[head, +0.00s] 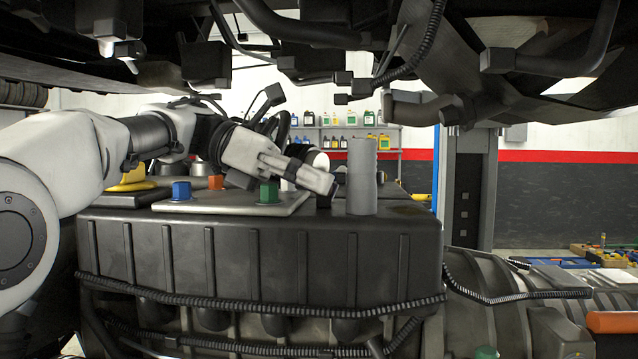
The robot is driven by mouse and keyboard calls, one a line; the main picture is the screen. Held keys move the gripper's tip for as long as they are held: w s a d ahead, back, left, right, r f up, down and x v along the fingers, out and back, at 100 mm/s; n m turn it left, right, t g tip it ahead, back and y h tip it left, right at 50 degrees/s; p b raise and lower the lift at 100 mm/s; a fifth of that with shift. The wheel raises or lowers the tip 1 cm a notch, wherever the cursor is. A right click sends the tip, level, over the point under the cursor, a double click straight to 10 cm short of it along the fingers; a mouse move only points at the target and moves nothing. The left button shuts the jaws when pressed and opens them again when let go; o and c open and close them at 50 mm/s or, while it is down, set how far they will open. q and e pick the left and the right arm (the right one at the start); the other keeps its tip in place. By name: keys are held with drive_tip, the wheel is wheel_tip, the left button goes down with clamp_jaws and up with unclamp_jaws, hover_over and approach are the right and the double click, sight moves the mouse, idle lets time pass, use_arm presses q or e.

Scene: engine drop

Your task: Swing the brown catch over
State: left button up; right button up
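No part that I can clearly recognise as the brown catch shows in the head view. An orange-brown block (611,322) sits at the lower right edge, and a small orange cap (216,182) sits on top of the engine; I cannot tell whether either is the catch. My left gripper (325,183) reaches in from the left over the grey plate (235,205) on the dark engine block (250,260). Its tips point right, close to a grey upright cylinder (362,177). Whether the fingers are apart is unclear from this side. My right gripper is not in view.
A blue cap (181,191) and a green cap (268,192) stand on the plate. The dark vehicle underside with hoses (435,40) hangs low above. A ribbed black hose (260,301) runs along the engine's front. A lift post (465,190) stands behind at right.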

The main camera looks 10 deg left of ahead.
use_arm(q)
drive_tip(key=shift+w+f, duration=0.1)
drive_tip(key=shift+w, duration=0.05)
drive_tip(key=c, duration=0.5)
drive_tip(key=shift+w, duration=0.15)
drive_tip(key=shift+w+r+n+g+p, duration=0.2)
drive_tip(key=shift+r+n+g+p, duration=0.65)
drive_tip(key=shift+p, duration=0.9)
drive_tip(key=shift+w+r+n+g+h+p, duration=0.1)
drive_tip(key=shift+w+n+g+h+p, duration=0.25)
drive_tip(key=shift+n+p, duration=0.45)
drive_tip(key=shift+w+r+n+g+h+p, duration=0.15)
drive_tip(key=shift+n+g+p, duration=0.25)
drive_tip(key=shift+n+p, duration=0.35)
